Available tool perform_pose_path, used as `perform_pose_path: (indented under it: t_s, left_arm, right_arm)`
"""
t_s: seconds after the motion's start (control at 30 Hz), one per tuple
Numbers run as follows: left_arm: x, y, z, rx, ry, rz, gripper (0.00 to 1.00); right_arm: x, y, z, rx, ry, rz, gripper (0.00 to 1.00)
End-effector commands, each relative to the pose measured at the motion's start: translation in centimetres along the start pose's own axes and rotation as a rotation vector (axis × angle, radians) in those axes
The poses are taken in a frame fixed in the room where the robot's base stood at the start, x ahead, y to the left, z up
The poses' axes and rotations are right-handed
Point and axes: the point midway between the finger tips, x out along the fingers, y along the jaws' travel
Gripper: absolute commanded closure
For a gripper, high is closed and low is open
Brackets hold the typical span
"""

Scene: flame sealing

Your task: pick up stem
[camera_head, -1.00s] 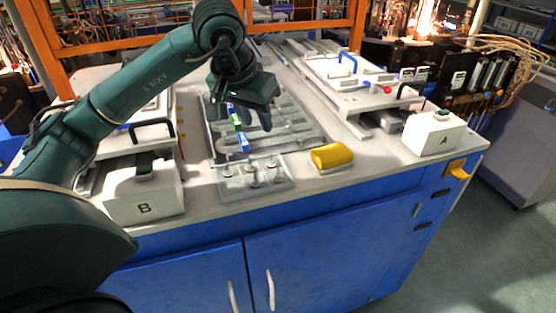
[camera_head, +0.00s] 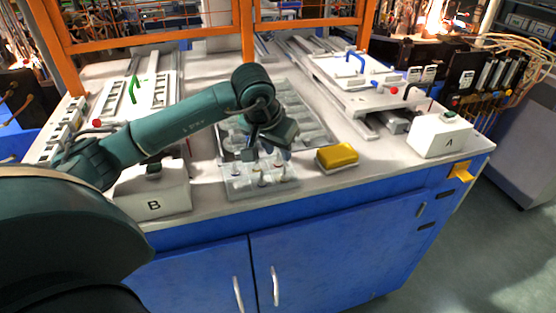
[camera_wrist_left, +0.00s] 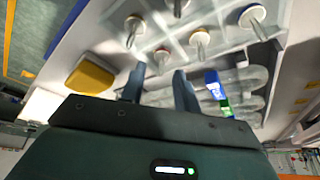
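Several stems, small metal pins with round heads, stand in a pale translucent holder (camera_head: 236,186) at the table's front edge. In the left wrist view stems show at the top, one (camera_wrist_left: 200,40) right of centre and one (camera_wrist_left: 134,27) further left. My left gripper (camera_head: 264,154) is above the rear part of the holder. In the left wrist view its two fingers (camera_wrist_left: 160,82) are apart with nothing visible between them. The stems look clear of the fingers. In the head view the arm hides part of the tray behind. My right gripper is not in view.
A yellow block (camera_head: 337,156) lies right of the holder. White box B (camera_head: 155,200) stands left of it and box A (camera_head: 438,136) far right. A grey tray (camera_head: 312,120) lies behind. Blue and green pieces (camera_wrist_left: 214,86) show beside the fingers in the left wrist view.

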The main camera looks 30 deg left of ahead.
Motion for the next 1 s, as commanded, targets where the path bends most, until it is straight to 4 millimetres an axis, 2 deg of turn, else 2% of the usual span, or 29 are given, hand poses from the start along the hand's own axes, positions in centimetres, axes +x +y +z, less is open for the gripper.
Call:
perform_pose_path:
  t_s: [0.07, 0.43, 0.87, 1.0]
  left_arm:
    - [-0.02, 0.0, -0.01, 0.0, 0.0, 0.0, 0.7]
    - [-0.07, -0.02, -0.02, 0.0, 0.0, 0.0, 1.0]
    - [-0.14, -0.03, -0.06, 0.0, 0.001, 0.0, 1.0]
    - [-0.84, -0.04, -0.42, 0.0, 0.003, -0.001, 1.0]
  right_arm:
    - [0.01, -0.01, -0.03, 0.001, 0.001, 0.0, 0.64]
    - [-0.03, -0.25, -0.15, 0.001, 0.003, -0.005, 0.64]
    - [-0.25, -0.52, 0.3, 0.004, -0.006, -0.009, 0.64]
    - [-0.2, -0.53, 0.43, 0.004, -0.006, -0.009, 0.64]
